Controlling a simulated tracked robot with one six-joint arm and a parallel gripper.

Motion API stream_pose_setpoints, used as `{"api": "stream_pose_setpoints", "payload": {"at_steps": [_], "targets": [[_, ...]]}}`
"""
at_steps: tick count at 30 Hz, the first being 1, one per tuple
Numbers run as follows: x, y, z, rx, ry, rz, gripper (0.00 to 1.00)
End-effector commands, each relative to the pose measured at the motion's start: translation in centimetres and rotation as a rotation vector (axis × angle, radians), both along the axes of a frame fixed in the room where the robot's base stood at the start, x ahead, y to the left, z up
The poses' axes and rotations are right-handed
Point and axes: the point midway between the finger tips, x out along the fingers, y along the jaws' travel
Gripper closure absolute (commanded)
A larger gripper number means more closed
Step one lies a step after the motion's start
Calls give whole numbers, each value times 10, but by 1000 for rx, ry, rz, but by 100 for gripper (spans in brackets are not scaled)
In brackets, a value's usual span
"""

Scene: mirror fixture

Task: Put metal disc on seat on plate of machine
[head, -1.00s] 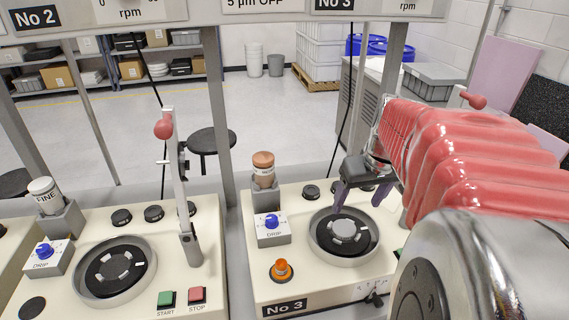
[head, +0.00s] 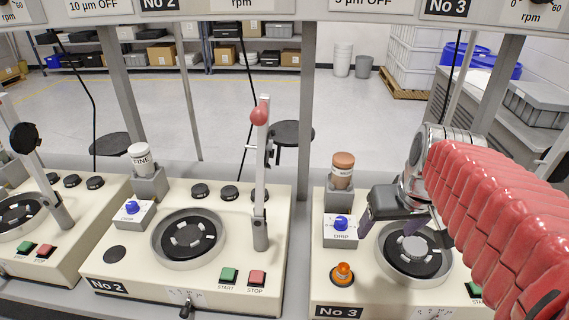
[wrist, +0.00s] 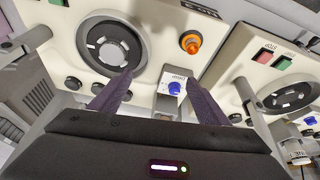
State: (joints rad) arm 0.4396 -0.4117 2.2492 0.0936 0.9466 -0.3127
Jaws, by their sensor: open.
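The metal disc (head: 413,246) lies at the middle of the dark round plate (head: 388,256) of machine No 3, among its pale pads. In the wrist view the disc (wrist: 112,53) shows in the plate at upper left, beyond a finger. My gripper (head: 394,225) is open and empty, raised above the left and back part of this plate and apart from the disc. In the wrist view its two dark fingers (wrist: 160,98) are spread, with the blue-knobbed drip box (wrist: 171,87) showing between them. The right side of machine No 3 is partly hidden by my arm.
Machine No 2's plate (head: 187,239) has pale pads and an open middle. By my gripper stand a brown-capped bottle (head: 343,171), the drip box (head: 341,230) and an orange button (head: 343,272). An overhead panel (head: 300,10) spans the top.

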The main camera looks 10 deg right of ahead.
Motion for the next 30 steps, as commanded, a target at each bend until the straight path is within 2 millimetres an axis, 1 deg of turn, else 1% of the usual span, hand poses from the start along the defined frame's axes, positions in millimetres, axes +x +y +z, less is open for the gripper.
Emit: {"api": "stream_pose_setpoints", "payload": {"at_steps": [1, 6, 9, 12, 15, 19, 30], "targets": [[-3, 18, 1, -4, -14, 24, 31], [-19, 65, -1, -8, -50, 76, 31], [-30, 90, -4, -4, -73, 108, 31], [-41, 111, -7, -1, -96, 138, 31], [-51, 126, -11, 5, -114, 159, 31], [-58, 137, -13, 9, -126, 174, 31], [-58, 138, -14, 11, -126, 172, 31]]}}
